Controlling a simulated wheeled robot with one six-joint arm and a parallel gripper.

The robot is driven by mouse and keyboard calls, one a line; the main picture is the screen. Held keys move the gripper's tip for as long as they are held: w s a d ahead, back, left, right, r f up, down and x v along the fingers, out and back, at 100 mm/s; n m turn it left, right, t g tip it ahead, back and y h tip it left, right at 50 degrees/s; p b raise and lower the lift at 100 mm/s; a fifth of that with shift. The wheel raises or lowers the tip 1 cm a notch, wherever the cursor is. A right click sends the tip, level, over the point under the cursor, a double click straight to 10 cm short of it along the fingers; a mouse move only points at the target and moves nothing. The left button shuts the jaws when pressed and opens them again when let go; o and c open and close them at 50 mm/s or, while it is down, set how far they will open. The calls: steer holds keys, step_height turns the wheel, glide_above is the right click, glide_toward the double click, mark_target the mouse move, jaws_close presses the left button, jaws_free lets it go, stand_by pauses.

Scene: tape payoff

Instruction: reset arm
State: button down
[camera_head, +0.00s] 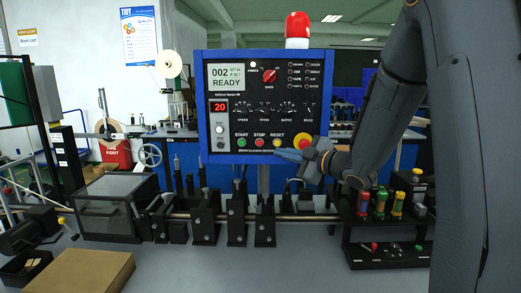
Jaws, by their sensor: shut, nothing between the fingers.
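My arm reaches down from the upper right, and my gripper (281,154) points left just below the lower edge of the control panel (245,118). Its blue fingers look closed and hold nothing. They are close to the panel's bottom edge in the picture; I cannot tell if they touch it. The panel has a blue frame, a display reading 002 and READY, and a red digital 20. Along its bottom are a green START button (241,142), a red STOP button (259,142), an amber RESET button (277,142) and a larger red button on yellow, partly behind my gripper.
A red beacon (298,27) stands on the panel. Black machine stands (237,220) and a horizontal bar run below it. A black rack with colored-handled tools (397,205) is at right. A cardboard box (80,270) lies front left.

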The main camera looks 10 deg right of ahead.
steer(key=s+d+f+m+g+h+b, duration=0.1)
steer(key=s+d+f+m+g+h, duration=0.1)
steer(key=s+f+m+h, duration=0.4)
steer(key=s+d+f+m+g+h, duration=0.2)
steer(key=s+f+m+g+h, duration=0.15)
steer(key=f, duration=0.45)
steer(key=s+a+f+m+g, duration=0.1)
steer(key=s+f+m+g, duration=0.1)
steer(key=s, duration=0.5)
steer(key=s+a+f+m+g, duration=0.2)
steer(key=s+f+g, duration=0.1)
steer(key=s, duration=0.4)
steer(key=s+a+f+m+g+b, duration=0.1)
steer(key=s+a+f+m+g, duration=0.1)
steer(key=s, duration=0.5)
steer(key=shift+s+f+m, duration=0.25)
steer(key=shift+f+m, duration=0.1)
steer(key=shift+f, duration=0.25)
